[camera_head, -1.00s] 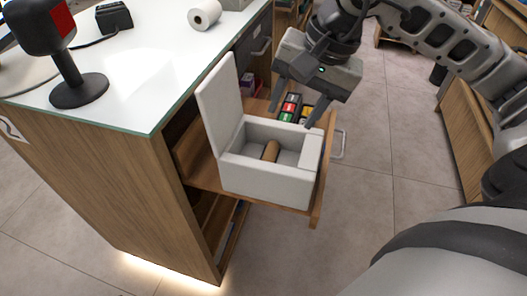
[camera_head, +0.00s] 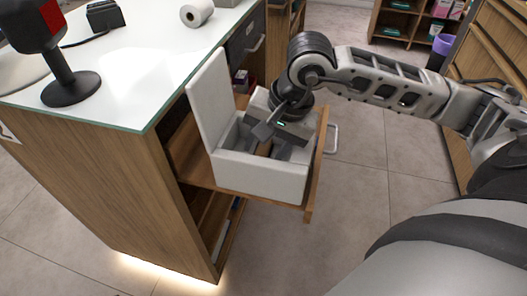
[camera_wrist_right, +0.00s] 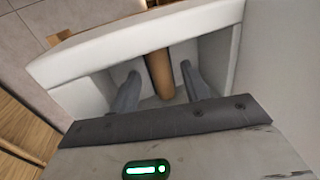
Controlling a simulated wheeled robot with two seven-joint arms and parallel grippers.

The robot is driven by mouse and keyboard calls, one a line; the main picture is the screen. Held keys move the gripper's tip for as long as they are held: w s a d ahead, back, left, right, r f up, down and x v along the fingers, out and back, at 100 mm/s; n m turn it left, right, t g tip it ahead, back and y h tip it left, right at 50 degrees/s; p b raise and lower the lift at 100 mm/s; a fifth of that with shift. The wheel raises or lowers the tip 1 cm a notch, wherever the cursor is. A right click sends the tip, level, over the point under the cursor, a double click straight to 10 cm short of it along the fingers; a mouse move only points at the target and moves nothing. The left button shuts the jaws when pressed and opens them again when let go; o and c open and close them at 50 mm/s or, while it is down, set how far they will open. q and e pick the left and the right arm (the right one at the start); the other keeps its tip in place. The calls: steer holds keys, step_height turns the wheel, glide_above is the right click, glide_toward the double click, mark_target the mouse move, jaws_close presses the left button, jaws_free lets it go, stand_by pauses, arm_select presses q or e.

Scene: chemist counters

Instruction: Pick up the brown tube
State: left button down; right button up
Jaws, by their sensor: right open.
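The brown tube (camera_wrist_right: 159,71) lies inside a white box (camera_head: 262,176) with its lid raised. In the right wrist view the tube runs between the two fingers of my right gripper (camera_wrist_right: 160,83), with a gap on each side. My right gripper (camera_head: 265,143) is open and reaches down into the box from above. In the head view it hides most of the tube; a small brown part (camera_head: 264,148) shows near the fingers. My left gripper is not in view.
The box stands in a pulled-out wooden drawer (camera_head: 312,172) of the counter. The raised lid (camera_head: 209,101) stands on the box's left. A glass-topped counter (camera_head: 130,60) with a scanner stand and paper roll is to the left. Floor to the right is clear.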

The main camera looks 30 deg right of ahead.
steer(key=shift+s+f, duration=0.1)
steer(key=shift+f, duration=0.3)
jaws_close()
